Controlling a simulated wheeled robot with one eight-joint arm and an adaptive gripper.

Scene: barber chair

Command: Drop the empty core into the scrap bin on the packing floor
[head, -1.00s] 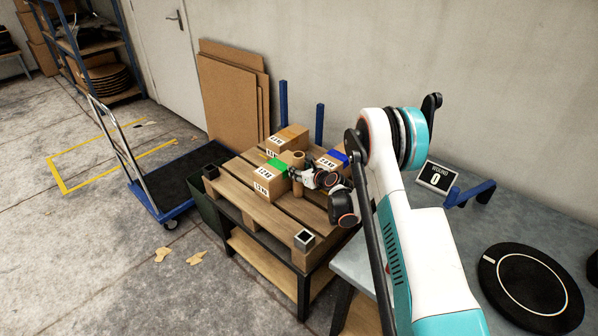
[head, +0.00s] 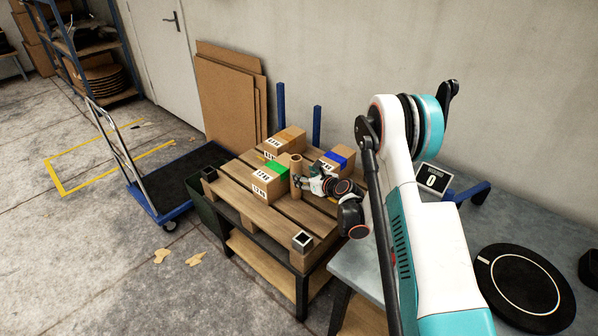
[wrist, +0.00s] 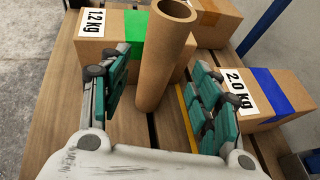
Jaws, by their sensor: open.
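The empty core is a brown cardboard tube (head: 296,176) standing upright on the wooden pallet (head: 232,187), against or close beside the box with green tape (head: 270,182). My gripper (head: 301,183) is open, just right of the tube in the head view. In the wrist view the tube (wrist: 164,60) shows between the two spread fingers of my gripper (wrist: 165,95), nearer the left one; I cannot tell if a finger touches it. The scrap bin seems to be the dark green container (head: 207,205) on the floor left of the pallet, partly hidden by it.
A box with blue tape (head: 335,163) and a box with orange tape (head: 287,139) stand on the pallet. Black square posts rise at its corners. A blue trolley (head: 180,208) stands left. A grey table (head: 400,270) is at right. Floor at left is mostly clear.

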